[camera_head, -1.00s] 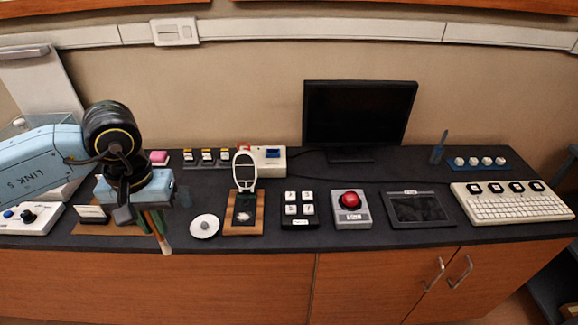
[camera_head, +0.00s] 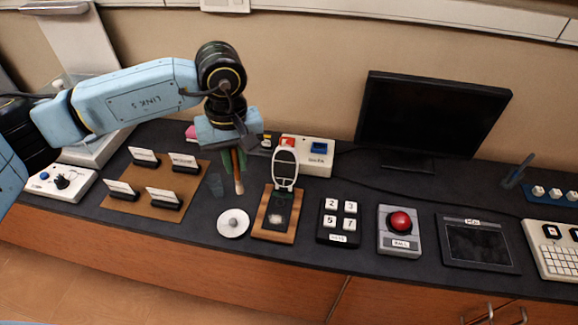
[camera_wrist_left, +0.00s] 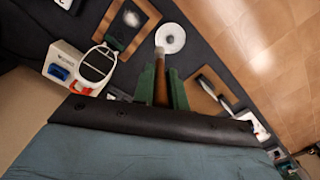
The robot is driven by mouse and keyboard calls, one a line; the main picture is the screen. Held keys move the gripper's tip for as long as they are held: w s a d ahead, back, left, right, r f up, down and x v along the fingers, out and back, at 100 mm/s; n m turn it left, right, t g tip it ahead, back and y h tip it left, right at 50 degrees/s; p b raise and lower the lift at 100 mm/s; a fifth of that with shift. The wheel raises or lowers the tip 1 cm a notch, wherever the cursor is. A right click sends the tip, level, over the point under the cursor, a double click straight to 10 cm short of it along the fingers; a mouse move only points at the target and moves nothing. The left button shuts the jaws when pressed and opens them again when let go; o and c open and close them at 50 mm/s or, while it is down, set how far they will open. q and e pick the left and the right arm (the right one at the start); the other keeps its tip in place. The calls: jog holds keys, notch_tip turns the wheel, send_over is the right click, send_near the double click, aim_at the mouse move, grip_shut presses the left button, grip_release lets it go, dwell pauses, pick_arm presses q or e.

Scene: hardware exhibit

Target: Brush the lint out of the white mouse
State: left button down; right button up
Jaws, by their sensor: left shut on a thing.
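My left gripper (camera_head: 233,158) is shut on a slim wooden brush (camera_head: 238,178), whose pale tip points down. In the left wrist view the brush (camera_wrist_left: 161,88) stands between the green fingers (camera_wrist_left: 162,80). The brush tip is left of the white mouse (camera_head: 285,168), apart from it. The mouse is a white-rimmed oval raised at the back of a wooden board (camera_head: 258,226). A pale tuft of lint (camera_head: 276,219) sits on the board's dark middle; it also shows in the left wrist view (camera_wrist_left: 131,18). My right gripper is out of view.
A white disc with a grey knob (camera_head: 233,224) lies left of the board. A keypad (camera_head: 340,222) and a red button box (camera_head: 400,222) stand to the right. A white box (camera_head: 308,158) is behind. Card holders (camera_head: 165,198) stand on a brown mat at left.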

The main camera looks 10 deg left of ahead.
pick_arm(q)
jog(key=w+d+f+n+p, duration=0.15)
jog(key=d+n, duration=0.35)
jog(key=n, duration=0.9)
jog(key=d+f+n+p, duration=0.25)
jog(key=d+n, duration=0.25)
jog(key=n, duration=0.9)
jog(key=shift+f+b, duration=2.9)
jog(key=shift+f, duration=1.3)
jog(key=shift+h, duration=0.4)
jog(key=shift+w+a+f, duration=0.1)
jog(key=shift+a, duration=1.4)
jog(key=shift+w+a+f, duration=0.1)
jog(key=shift+a, duration=1.4)
jog(key=shift+d, duration=3.1)
notch_tip(320, 180, up, 8)
jog(key=p, duration=0.5)
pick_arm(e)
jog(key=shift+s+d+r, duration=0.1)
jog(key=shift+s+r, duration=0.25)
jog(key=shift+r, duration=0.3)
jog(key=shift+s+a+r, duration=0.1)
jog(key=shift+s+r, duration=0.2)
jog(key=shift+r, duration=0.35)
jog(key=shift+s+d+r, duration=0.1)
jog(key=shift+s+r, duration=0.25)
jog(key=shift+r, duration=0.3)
